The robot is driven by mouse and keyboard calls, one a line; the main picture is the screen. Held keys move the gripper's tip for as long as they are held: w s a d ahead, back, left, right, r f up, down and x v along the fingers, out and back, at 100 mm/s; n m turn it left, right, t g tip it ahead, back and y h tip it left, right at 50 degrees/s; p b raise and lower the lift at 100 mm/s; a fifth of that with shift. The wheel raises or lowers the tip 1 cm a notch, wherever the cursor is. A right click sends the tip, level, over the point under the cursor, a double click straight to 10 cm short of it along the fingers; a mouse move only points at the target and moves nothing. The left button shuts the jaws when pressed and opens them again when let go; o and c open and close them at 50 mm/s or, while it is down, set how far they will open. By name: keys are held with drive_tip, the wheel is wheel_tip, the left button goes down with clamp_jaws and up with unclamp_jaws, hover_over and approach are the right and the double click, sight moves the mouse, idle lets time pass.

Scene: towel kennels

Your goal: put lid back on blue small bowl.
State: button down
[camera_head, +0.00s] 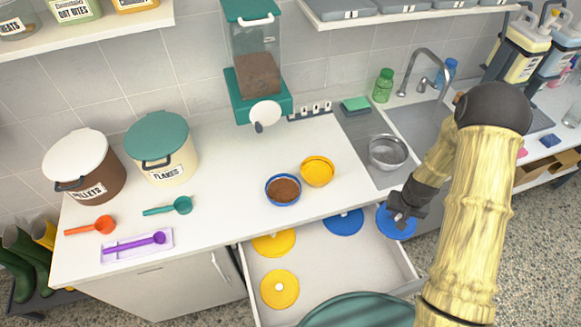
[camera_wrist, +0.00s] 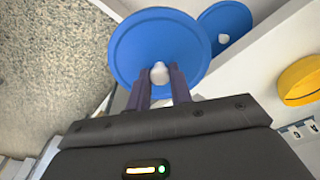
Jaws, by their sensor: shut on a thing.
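A small blue bowl (camera_head: 283,190) filled with brown food stands uncovered near the front edge of the counter. My gripper (camera_head: 399,212) is shut on the white knob of a blue lid (camera_head: 395,224), at the right end of the open drawer. In the wrist view the held blue lid (camera_wrist: 150,50) spreads out beyond the fingers, with its knob between the fingertips (camera_wrist: 160,78). Another blue lid (camera_head: 344,222) lies in the drawer to the left of the held one. It also shows in the wrist view (camera_wrist: 238,20).
The open drawer (camera_head: 345,275) also holds yellow lids (camera_head: 279,289). A yellow bowl (camera_head: 317,171) stands right beside the blue bowl. A metal bowl (camera_head: 387,152) sits by the sink. Scoops (camera_head: 170,206) and bins (camera_head: 160,149) stand on the left; the counter in front of them is partly clear.

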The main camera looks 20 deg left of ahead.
drive_tip(key=a+r+n, duration=0.2)
drive_tip(key=a, duration=1)
drive_tip(key=s+a+r+n+b, duration=0.1)
drive_tip(key=a+r+n, duration=0.1)
drive_tip(key=a, duration=1.1)
drive_tip(key=s+a+r+n+y, duration=0.1)
drive_tip(key=a+r+n, duration=0.2)
drive_tip(key=a, duration=1)
drive_tip(key=shift+n, duration=0.7)
drive_tip(key=shift+f, duration=0.25)
drive_tip(key=shift+f+b, duration=2.05)
drive_tip(key=shift+f, duration=1)
drive_tip(key=shift+s+d, duration=0.1)
drive_tip(key=shift+d, duration=0.05)
drive_tip(key=shift+f+b, duration=0.15)
drive_tip(key=shift+b, duration=0.2)
